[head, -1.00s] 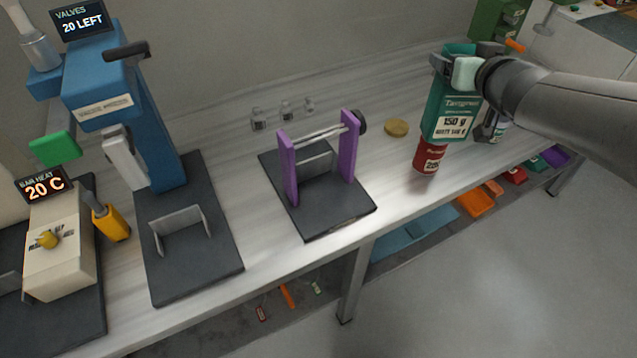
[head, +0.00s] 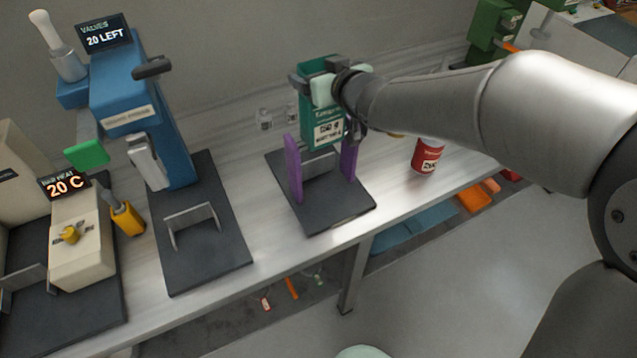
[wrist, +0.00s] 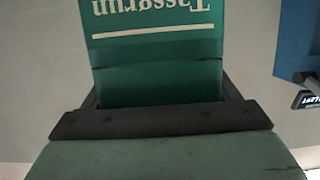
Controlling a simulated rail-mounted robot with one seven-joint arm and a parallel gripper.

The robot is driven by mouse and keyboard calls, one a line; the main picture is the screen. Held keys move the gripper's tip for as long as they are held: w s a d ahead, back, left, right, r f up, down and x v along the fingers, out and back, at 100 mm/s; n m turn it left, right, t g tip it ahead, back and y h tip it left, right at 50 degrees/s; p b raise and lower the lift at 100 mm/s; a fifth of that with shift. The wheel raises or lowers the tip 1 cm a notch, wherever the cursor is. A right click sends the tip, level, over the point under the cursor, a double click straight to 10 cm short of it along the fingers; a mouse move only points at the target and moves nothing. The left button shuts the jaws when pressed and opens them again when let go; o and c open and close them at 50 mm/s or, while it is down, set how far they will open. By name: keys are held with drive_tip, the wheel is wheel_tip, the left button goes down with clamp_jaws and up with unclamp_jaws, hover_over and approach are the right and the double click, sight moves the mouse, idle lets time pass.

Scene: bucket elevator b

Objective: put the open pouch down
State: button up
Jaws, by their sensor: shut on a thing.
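The pouch (head: 322,120) is teal with a white label and is held upright by my gripper (head: 326,88). Its lower end hangs at the purple-post stand (head: 293,170), level with the tops of the two posts.
A red can (head: 427,155) stands to the right of the stand. The blue valve press (head: 150,120) stands to the left, with the cream bar heater (head: 85,245) further left. The bench's front edge runs just before the stand.

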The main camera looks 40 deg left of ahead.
sight(319, 136)
drive_tip(key=f+p, duration=0.1)
drive_tip(key=f, duration=0.9)
drive_tip(key=f+p, duration=0.1)
drive_tip(key=f, duration=0.4)
drive_tip(key=shift+s+d+f+p, duration=0.1)
drive_tip(key=shift+s+f+p, duration=0.2)
drive_tip(key=shift+f, duration=0.35)
drive_tip(key=shift+f+b, duration=0.2)
drive_tip(key=shift+b, duration=0.15)
drive_tip(key=o, duration=0.5)
drive_tip(key=shift+r, duration=0.1)
drive_tip(key=shift+r+p, duration=0.25)
drive_tip(key=shift+p, duration=0.25)
drive_tip(key=b+v, duration=0.3)
drive_tip(key=v, duration=0.9)
drive_tip(key=shift+f, duration=0.15)
